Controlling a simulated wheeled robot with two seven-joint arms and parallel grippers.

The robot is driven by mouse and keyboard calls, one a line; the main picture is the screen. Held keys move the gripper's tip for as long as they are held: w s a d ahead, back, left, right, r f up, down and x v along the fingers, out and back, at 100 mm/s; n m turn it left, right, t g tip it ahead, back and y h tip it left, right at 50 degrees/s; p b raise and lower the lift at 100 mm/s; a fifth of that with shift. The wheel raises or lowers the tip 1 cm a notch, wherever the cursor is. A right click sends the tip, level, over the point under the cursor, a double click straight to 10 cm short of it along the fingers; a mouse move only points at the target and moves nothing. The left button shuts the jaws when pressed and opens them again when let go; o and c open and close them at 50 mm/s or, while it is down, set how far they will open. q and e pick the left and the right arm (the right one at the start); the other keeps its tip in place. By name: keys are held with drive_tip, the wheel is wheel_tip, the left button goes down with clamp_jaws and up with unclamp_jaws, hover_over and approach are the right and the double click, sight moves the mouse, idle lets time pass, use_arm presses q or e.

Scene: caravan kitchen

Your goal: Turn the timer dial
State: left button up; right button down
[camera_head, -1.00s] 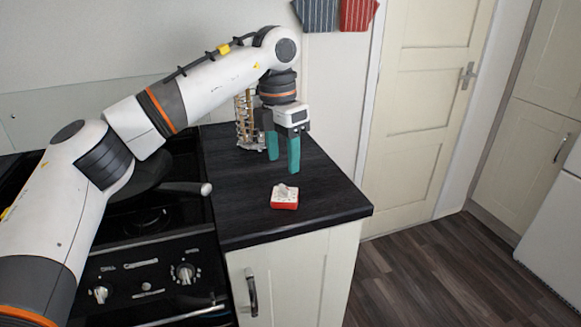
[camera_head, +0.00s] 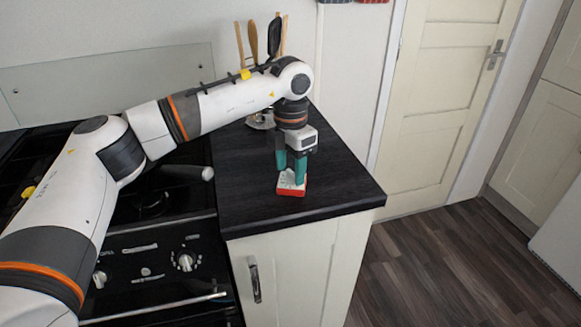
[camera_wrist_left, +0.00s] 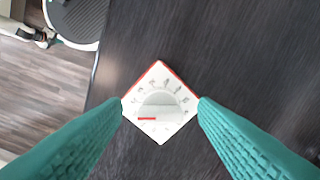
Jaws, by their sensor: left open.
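The timer (camera_head: 291,189) is a small red box with a white top, lying on the dark worktop near its front edge. In the left wrist view its white square face (camera_wrist_left: 161,85) has marks around a round dial (camera_wrist_left: 158,107) with a red line. My left gripper (camera_head: 291,169) points down at the timer with its teal fingers open. In the left wrist view the fingertips (camera_wrist_left: 161,103) lie to either side of the dial, over the timer's corners. I cannot tell whether they touch it. My right gripper is not in view.
The dark worktop (camera_head: 245,180) is clear around the timer. A utensil holder (camera_head: 262,118) with wooden utensils stands behind my left arm. A door (camera_head: 440,100) is at the right.

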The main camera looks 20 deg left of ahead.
sight(290, 173)
use_arm(q)
drive_tip(key=shift+f, duration=0.35)
drive_tip(key=shift+c, duration=0.7)
drive_tip(key=c, duration=0.8)
drive_tip(key=shift+m, duration=1.3)
drive_tip(key=shift+c, duration=0.2)
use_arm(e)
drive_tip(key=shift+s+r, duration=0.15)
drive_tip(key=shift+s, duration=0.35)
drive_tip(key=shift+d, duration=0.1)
use_arm(q)
drive_tip(key=o, duration=1)
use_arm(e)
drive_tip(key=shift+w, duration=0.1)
use_arm(q)
wheel_tip(290, 173, up, 12)
drive_tip(key=shift+r, duration=0.1)
